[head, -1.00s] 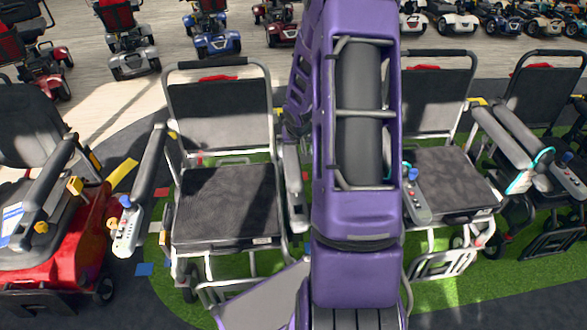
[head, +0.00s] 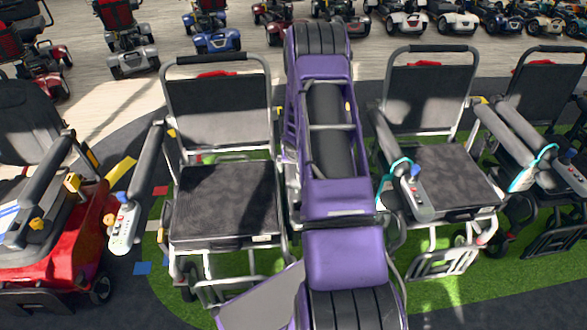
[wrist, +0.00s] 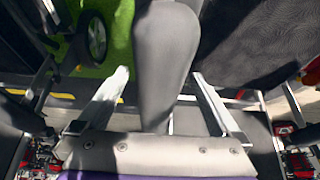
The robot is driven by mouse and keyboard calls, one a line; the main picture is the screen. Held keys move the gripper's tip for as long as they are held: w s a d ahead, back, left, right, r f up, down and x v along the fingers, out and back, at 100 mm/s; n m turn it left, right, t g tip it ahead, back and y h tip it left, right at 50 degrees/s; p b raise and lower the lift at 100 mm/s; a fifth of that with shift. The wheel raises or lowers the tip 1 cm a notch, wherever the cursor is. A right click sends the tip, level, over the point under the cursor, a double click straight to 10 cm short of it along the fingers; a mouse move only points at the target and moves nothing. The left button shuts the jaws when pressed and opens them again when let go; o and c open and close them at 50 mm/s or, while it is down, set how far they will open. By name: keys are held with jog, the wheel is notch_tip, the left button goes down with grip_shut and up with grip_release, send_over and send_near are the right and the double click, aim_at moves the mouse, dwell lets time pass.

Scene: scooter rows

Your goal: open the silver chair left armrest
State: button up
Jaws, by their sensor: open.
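A silver-framed chair with a black back and seat (head: 225,195) stands left of my purple arm in the head view. Its armrest on the picture-left side (head: 140,185) slants forward and ends in a pale control box. My arm covers its picture-right side, so that armrest is mostly hidden. My gripper is hidden behind my arm in the head view. In the wrist view my gripper (wrist: 160,77) is open, with one finger on each side of a dark grey armrest pad (wrist: 166,55). I cannot tell whether the fingers touch the pad.
A second silver-framed chair (head: 455,180) stands close on the right, its near armrest and joystick (head: 412,185) beside my arm. A red scooter (head: 70,250) is at left. More scooters line the back. A wheel (wrist: 96,38) shows in the wrist view.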

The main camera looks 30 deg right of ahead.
jog(key=shift+w+f, duration=0.1)
jog(key=shift+f, duration=0.15)
grip_shut()
dwell(0.4)
